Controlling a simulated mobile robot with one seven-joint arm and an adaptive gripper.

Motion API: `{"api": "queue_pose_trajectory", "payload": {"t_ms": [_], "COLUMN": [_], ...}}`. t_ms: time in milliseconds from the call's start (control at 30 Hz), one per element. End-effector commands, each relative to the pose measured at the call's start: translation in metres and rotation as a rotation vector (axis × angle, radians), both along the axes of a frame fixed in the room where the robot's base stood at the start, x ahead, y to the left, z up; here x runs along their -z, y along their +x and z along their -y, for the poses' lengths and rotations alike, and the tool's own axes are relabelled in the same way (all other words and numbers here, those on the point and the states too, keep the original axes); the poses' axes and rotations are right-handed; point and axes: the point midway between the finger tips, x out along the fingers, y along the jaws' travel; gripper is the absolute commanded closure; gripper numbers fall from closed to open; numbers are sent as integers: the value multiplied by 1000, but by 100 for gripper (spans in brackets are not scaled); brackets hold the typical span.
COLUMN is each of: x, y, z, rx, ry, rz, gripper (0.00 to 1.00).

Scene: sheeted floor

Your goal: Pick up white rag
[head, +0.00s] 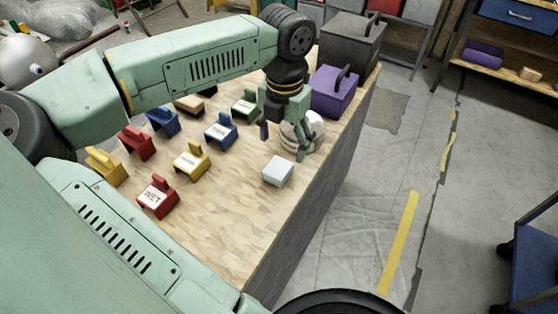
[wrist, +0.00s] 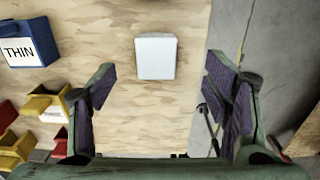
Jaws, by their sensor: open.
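The white rag (head: 278,171) looks like a small, pale, folded block lying flat on the wooden table top near its right edge. In the wrist view the rag (wrist: 156,56) lies ahead of the fingers, centred between them. My gripper (head: 284,142) is over the table, just beyond the rag in the head view. Its two fingers stand wide apart in the wrist view (wrist: 158,88), with nothing between them. The fingers and the rag do not appear to touch.
Several coloured bins, including red (head: 157,197), yellow (head: 191,161) and blue (head: 221,132), stand left of the rag. A purple box (head: 334,90) and a dark grey box (head: 351,42) stand at the far end. A whitish rounded shape (head: 316,122) beside my gripper is unclear.

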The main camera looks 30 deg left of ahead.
Motion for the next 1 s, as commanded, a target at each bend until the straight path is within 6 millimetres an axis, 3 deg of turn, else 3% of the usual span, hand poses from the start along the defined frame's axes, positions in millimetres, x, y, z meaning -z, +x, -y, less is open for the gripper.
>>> {"api": "queue_pose_trajectory", "payload": {"t_ms": [33, 100, 333, 600, 867, 1000], "x": [15, 26, 41, 81, 83, 83], "y": [0, 0, -1, -3, -3, -3], "z": [0, 1, -1, -5, -5, -5], "rx": [1, 1, 0, 2, 2, 2], "ry": [-2, -3, -3, -3, -2, -2], "rz": [-1, -1, 0, 0, 1, 1], "gripper": [30, 30, 30, 30, 30, 39]}}
